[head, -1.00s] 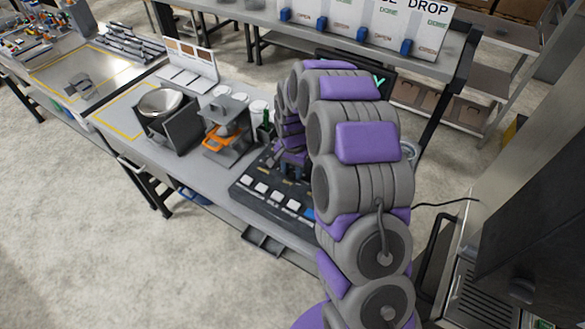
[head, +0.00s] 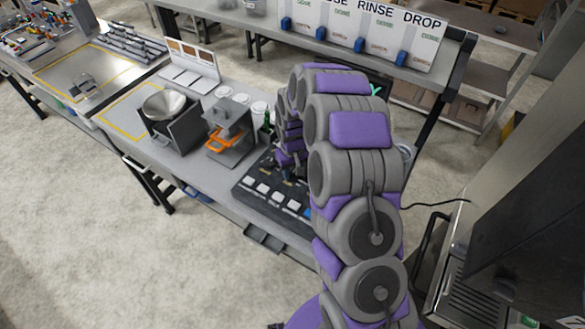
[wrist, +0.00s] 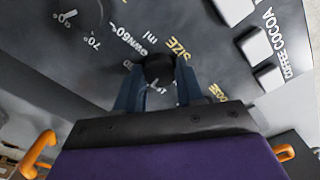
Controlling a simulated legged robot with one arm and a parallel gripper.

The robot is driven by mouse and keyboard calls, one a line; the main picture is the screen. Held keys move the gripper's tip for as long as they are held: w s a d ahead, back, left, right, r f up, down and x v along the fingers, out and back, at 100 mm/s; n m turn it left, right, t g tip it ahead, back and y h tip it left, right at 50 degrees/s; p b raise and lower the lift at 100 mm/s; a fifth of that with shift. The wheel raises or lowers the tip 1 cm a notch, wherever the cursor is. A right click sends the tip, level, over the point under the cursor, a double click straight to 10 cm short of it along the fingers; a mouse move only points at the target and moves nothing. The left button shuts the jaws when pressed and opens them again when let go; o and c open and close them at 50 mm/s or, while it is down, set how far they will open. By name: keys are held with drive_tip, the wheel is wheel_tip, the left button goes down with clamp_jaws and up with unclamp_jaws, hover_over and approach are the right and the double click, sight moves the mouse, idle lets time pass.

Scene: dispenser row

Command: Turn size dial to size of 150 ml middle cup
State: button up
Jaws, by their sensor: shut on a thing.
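The size dial (wrist: 158,69) is a small dark round knob on the black panel in the wrist view. Lettering reading "SIZE" and "ml" is printed beside it. My gripper (wrist: 157,84) is closed around the knob, with one blue finger on each side. Part of the markings around the dial is hidden by my gripper, so I cannot read which size it points at. In the head view the control panel (head: 268,196) lies on the bench, and my arm hides the dial.
White buttons (wrist: 255,46), one row labelled coffee and cocoa, stand beside the dial. Another dial with degree marks (wrist: 75,20) is at the upper left. In the head view a grey stand with an orange part (head: 222,140) and a metal bowl (head: 165,104) stand left of the panel.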

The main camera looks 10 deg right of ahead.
sight(292, 173)
drive_tip(key=n+p, duration=0.1)
drive_tip(key=n, duration=0.5)
drive_tip(key=shift+w+p, duration=0.1)
drive_tip(key=shift+p, duration=0.2)
drive_tip(key=shift+n, duration=0.4)
drive_tip(key=o, duration=1)
drive_tip(key=shift+o, duration=0.2)
wheel_tip(292, 173, up, 17)
drive_tip(key=shift+r+p, duration=0.15)
drive_tip(key=shift+p, duration=0.3)
